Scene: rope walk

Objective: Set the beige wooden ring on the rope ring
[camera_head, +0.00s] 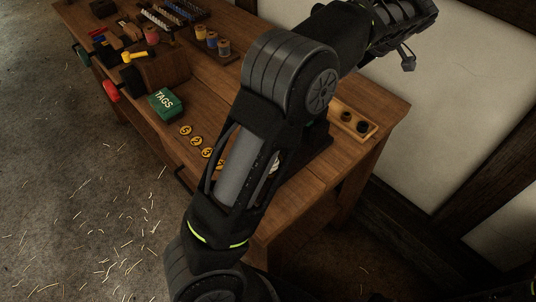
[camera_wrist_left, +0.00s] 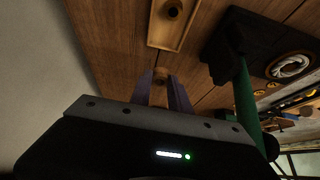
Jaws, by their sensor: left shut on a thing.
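My left gripper (camera_wrist_left: 163,92) is shut on a small beige wooden piece, taken to be the beige wooden ring (camera_wrist_left: 161,73), whose edge shows between the fingertips. In the head view my left gripper (camera_head: 408,62) is at the top right, beyond the table's right end in the picture; what it holds is too small to make out there. The pale rope ring (camera_wrist_left: 290,66) lies on a dark stand to the right in the wrist view, apart from the gripper. In the head view my arm hides most of the rope ring (camera_head: 273,165). My right gripper is not in view.
A wooden tray (camera_wrist_left: 153,36) with dark round pieces lies ahead of the fingers; it also shows in the head view (camera_head: 337,105). A green post (camera_wrist_left: 245,100) rises by the dark stand. A green TAGS box (camera_head: 166,103) and yellow tags (camera_head: 196,141) lie further left.

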